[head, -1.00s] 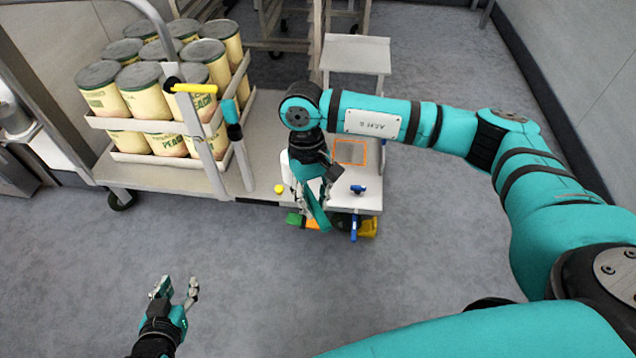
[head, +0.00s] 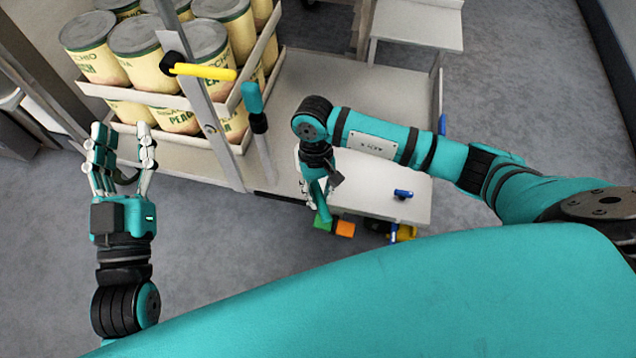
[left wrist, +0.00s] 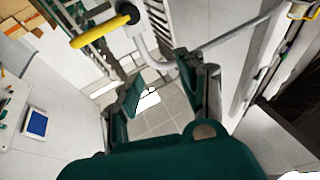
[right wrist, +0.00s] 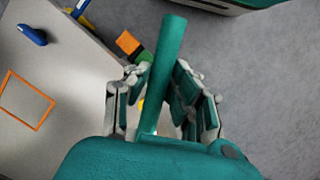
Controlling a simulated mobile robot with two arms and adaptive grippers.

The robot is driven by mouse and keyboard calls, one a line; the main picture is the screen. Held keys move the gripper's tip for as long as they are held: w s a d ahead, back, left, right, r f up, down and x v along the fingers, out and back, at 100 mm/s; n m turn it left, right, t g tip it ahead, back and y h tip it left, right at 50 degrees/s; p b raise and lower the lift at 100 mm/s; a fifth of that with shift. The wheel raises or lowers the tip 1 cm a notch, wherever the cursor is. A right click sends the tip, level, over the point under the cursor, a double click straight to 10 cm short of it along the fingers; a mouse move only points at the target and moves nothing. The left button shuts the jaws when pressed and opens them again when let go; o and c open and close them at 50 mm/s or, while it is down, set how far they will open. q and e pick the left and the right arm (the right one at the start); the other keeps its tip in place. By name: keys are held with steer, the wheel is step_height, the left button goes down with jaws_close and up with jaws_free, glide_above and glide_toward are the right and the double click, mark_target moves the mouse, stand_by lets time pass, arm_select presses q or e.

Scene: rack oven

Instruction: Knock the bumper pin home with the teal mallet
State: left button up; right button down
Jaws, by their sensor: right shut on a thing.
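My right gripper (head: 318,184) is shut on a teal bar, taken to be part of the teal mallet (right wrist: 165,60), above the front-left corner of the white cart's low deck (head: 372,205). The bar sticks out past the fingers in the right wrist view; I cannot make out which part of the mallet it is. The right gripper also shows in the right wrist view (right wrist: 160,95). I cannot pick out the bumper pin. My left gripper (head: 124,140) is open and empty, in front of the can rack at left; its fingers are apart in the left wrist view (left wrist: 162,92).
Large cans (head: 140,40) stand in a tray on the cart. A yellow-handled lever (head: 205,72) and a teal-topped lever (head: 252,100) rise beside them. A blue piece (head: 403,194) lies on the deck; green (head: 322,223) and orange (head: 345,228) blocks show past its edge.

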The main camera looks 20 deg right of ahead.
arm_select(q)
steer(key=shift+s+r, duration=0.1)
steer(key=shift+s, duration=0.05)
arm_select(e)
steer(key=shift+s+r, duration=0.1)
steer(key=shift+r, duration=0.05)
arm_select(q)
steer(key=shift+r, duration=0.15)
